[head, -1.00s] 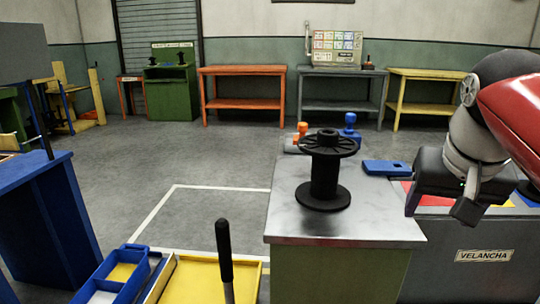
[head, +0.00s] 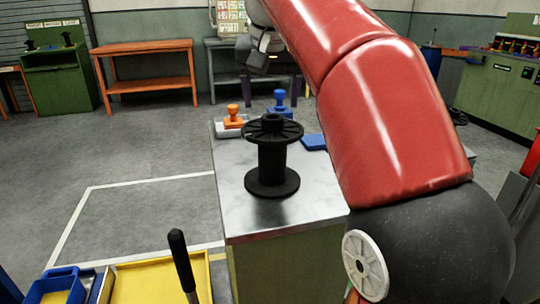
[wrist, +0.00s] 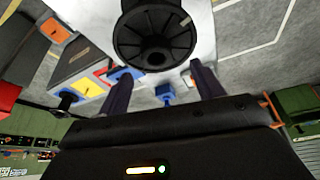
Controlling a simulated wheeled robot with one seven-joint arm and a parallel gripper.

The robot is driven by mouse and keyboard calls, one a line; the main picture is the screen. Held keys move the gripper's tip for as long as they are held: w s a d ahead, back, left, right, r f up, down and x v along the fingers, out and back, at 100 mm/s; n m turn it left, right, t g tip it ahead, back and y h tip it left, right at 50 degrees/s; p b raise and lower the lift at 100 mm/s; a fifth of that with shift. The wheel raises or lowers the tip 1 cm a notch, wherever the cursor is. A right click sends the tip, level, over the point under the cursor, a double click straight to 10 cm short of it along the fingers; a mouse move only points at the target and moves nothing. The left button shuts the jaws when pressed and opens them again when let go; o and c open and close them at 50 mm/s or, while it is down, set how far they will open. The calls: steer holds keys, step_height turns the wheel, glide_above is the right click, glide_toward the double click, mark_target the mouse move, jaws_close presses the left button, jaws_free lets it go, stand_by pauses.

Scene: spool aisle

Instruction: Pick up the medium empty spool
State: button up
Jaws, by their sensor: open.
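The black empty spool (head: 271,160) stands upright on the metal top of a green-sided cabinet (head: 300,215) in the head view.
An orange-handled stamp (head: 232,116) and a blue-handled stamp (head: 279,103) stand behind the spool. A blue flat piece (head: 314,142) lies to its right, partly behind my arm. A yellow tray (head: 150,278) and a dark upright handle (head: 180,260) are at front left. Floor left of the cabinet is clear.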

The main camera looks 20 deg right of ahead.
glide_above(272, 151)
steer(key=w, duration=0.2)
step_height(272, 151, down, 4)
steer(key=shift+w+d+b, duration=0.15)
steer(key=shift+d+b, duration=0.2)
steer(key=shift+b, duration=0.1)
steer(key=shift+c, duration=0.5)
jaws_close()
